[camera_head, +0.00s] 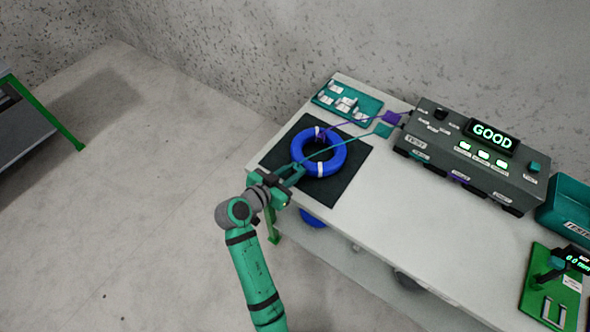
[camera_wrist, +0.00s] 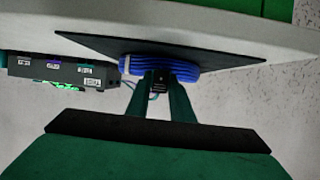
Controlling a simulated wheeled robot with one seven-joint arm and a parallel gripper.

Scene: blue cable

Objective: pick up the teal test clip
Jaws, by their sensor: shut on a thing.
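My gripper (camera_head: 293,174) is at the near left rim of the blue cable coil (camera_head: 335,160). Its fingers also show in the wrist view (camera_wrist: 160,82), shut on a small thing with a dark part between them. This is the teal test clip, at the end of a thin teal lead (camera_head: 350,146); the fingers hide most of it. The lead runs over the coil to the tester (camera_head: 470,150). The coil lies on a black mat (camera_head: 348,185) and also shows in the wrist view (camera_wrist: 190,68). I cannot tell whether the clip touches the coil.
The tester's display reads GOOD. A purple lead (camera_head: 365,120) runs from it to the coil's far side. A teal tray of small white parts (camera_head: 345,101) stands at the back left. A teal bin (camera_head: 565,205) and a green scale (camera_head: 550,290) are at right. The table's front middle is clear.

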